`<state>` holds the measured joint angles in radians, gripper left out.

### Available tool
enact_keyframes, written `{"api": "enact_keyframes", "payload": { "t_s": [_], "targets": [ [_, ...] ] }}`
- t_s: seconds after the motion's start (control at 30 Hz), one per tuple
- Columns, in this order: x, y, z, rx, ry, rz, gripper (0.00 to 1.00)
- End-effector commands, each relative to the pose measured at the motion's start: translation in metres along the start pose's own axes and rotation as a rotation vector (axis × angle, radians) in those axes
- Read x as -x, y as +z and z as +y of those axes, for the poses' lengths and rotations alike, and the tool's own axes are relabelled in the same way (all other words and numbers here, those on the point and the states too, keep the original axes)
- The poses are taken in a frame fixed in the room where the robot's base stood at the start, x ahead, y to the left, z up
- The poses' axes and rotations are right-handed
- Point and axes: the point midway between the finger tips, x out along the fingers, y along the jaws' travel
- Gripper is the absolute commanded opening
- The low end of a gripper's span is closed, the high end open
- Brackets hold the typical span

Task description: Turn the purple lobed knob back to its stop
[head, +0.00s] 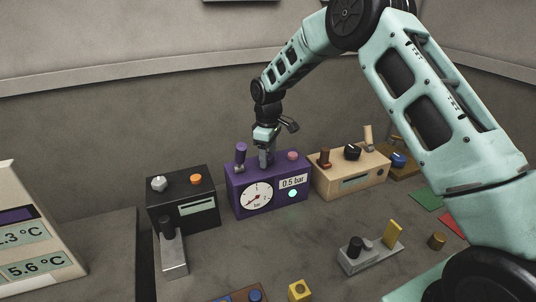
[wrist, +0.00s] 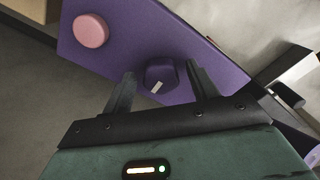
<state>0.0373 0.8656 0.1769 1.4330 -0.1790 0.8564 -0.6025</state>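The purple lobed knob (wrist: 160,72) sits on top of the purple box (head: 240,178). A short white mark shows on the knob in the wrist view. In the head view my gripper hides most of it. My gripper (head: 265,158) points down over the middle of the box top. In the wrist view its two fingers (wrist: 161,80) stand apart, one on each side of the knob, with gaps visible between them and it. The gripper is open and holds nothing.
On the same box are a pink button (wrist: 90,30) and a purple-handled lever (head: 240,155); its front has a dial (head: 257,197) and a 0.5 bar label (head: 293,181). A black box (head: 183,200) stands left, a tan box (head: 350,178) right, close by.

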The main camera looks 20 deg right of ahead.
Motion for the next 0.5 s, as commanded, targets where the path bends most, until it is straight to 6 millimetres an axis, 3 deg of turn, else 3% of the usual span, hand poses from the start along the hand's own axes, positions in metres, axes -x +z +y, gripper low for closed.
{"api": "enact_keyframes", "payload": {
  "t_s": [0.27,0.5],
  "targets": [
    [0.003,0.000,0.000,-0.001,0.000,0.000,0.59],
    [0.039,-0.001,0.001,-0.001,0.004,0.004,0.59]
  ]
}}
